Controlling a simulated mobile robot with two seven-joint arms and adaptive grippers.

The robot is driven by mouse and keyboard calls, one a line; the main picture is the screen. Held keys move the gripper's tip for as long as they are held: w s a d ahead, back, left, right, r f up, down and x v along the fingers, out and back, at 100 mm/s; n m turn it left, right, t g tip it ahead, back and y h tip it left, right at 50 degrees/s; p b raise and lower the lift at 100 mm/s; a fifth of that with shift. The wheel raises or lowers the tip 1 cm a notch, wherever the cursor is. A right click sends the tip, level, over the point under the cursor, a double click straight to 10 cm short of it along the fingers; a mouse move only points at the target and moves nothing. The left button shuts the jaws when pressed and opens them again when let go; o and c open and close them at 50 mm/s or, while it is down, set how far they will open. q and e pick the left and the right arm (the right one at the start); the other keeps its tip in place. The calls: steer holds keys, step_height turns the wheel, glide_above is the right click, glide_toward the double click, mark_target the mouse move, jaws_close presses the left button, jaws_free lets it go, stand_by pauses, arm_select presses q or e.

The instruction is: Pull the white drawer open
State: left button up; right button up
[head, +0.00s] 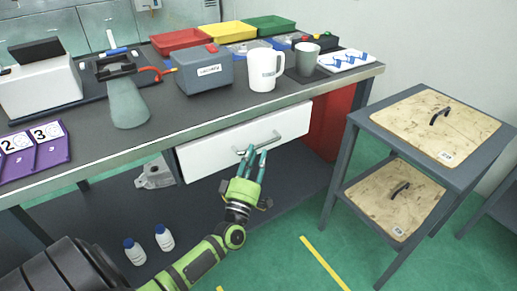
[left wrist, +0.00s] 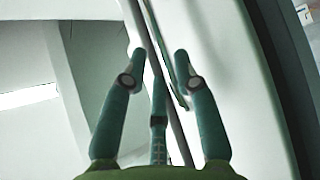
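The white drawer (head: 215,152) sits under the workbench top, its front close below the bench edge; it looks shut. Its grey bar handle (head: 288,137) is on the drawer front. My left gripper (head: 257,150) is in front of the drawer with its teal fingers at the handle. In the left wrist view the left gripper's fingers (left wrist: 160,62) are spread apart, and a thin grey bar runs between them. I see no clear contact with the bar. The white drawer front (left wrist: 225,70) fills the right of that view. My right gripper is not in view.
The workbench (head: 165,118) carries a grey box (head: 203,72), a white mug (head: 264,72), a flask-like vessel (head: 127,105) and coloured trays. A grey casting (head: 155,175) and two white bottles (head: 164,238) are on the lower shelf. A two-tier cart (head: 360,118) stands right; green floor lies between.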

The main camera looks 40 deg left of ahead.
mark_target(259, 146)
arm_select(q)
steer(key=shift+x, duration=1.9)
steer(key=shift+f, duration=0.1)
jaws_close()
